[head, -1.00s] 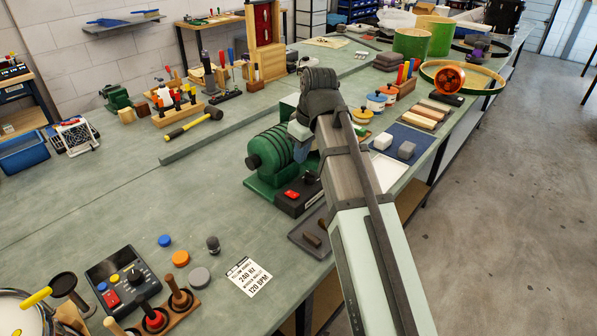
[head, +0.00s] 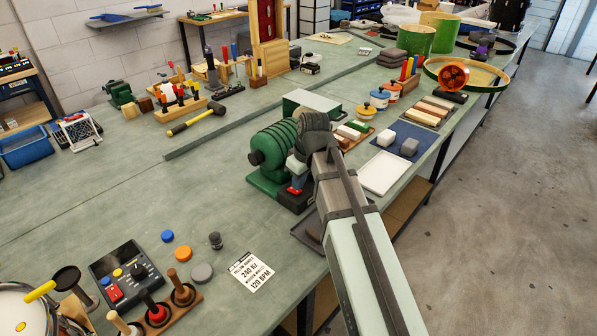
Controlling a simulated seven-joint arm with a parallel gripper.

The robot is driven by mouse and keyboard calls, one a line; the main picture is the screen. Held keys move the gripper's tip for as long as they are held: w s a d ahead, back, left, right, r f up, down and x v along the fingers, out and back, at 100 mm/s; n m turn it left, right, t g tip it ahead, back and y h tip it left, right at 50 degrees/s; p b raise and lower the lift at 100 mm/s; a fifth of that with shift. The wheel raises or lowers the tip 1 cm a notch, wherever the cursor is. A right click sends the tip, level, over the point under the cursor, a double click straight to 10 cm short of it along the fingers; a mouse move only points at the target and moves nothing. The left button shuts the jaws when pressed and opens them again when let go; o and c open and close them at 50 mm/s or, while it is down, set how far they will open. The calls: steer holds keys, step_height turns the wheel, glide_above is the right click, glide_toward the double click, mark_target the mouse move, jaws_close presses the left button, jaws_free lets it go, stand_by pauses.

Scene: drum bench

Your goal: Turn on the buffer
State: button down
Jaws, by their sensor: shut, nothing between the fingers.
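The buffer (head: 268,160) is a green machine with ribbed wheels, standing on the bench in the middle of the head view. Its black control box (head: 286,199) sits at its front right, with a red switch (head: 295,190) on top. My gripper (head: 298,182) is shut and empty, pointing down right at the red switch. My arm and wrist cover the right part of the box, including the knob seen earlier. I cannot tell whether the fingertips touch the switch or hover just above it, nor the switch's position.
A dark tray (head: 308,236) lies in front of the buffer, partly behind my arm. A white tray (head: 383,174) and a blue mat (head: 417,134) with blocks lie to the right.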

steer(key=shift+f, duration=0.65)
